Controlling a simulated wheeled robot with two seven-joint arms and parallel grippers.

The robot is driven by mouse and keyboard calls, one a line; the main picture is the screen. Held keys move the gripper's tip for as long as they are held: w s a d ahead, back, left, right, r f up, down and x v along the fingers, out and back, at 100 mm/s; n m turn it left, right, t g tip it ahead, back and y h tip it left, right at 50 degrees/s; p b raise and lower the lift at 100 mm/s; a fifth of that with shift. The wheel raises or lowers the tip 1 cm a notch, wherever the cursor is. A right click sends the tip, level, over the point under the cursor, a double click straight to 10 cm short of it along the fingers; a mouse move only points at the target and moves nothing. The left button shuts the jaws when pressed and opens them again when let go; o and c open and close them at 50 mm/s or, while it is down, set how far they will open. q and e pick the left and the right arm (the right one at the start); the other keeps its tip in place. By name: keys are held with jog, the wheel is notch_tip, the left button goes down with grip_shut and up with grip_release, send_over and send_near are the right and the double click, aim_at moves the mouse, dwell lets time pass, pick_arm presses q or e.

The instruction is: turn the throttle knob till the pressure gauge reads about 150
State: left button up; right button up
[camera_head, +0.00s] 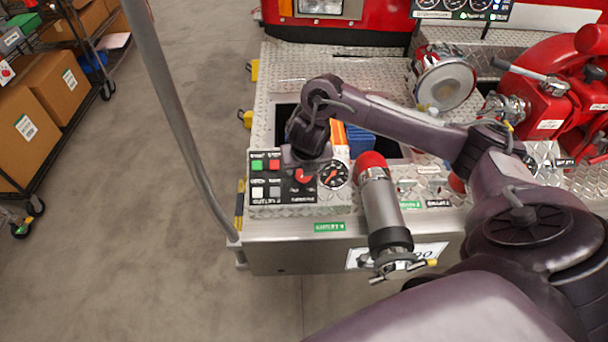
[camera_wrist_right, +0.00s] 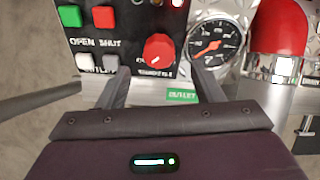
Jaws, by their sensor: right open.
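The red throttle knob (camera_wrist_right: 158,50) sits on a black control panel (camera_wrist_right: 125,45), with a white mark at its lower edge. My right gripper (camera_wrist_right: 161,72) is open, with one finger to each side of the knob's lower part and a gap on both sides. The pressure gauge (camera_wrist_right: 218,42) is right of the knob, and its orange-red needle points to the lower left; the numbers are too small to read. In the head view my right gripper (camera_head: 305,160) is over the panel and partly covers the knob (camera_head: 304,178); the gauge (camera_head: 335,174) shows beside it. My left gripper is out of view.
A red-capped metal cylinder (camera_head: 382,205) stands close right of the gauge. Green and red buttons (camera_head: 265,164) are left of the knob. Behind my wrist is an opening with blue and orange items (camera_head: 360,142). A grey pole (camera_head: 180,110) rises at the left.

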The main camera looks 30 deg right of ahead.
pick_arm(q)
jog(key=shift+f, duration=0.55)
pick_arm(e)
jog(key=shift+x, duration=3.2)
jog(key=shift+a, duration=0.1)
jog(key=shift+c, duration=0.2)
jog(key=c, duration=0.9)
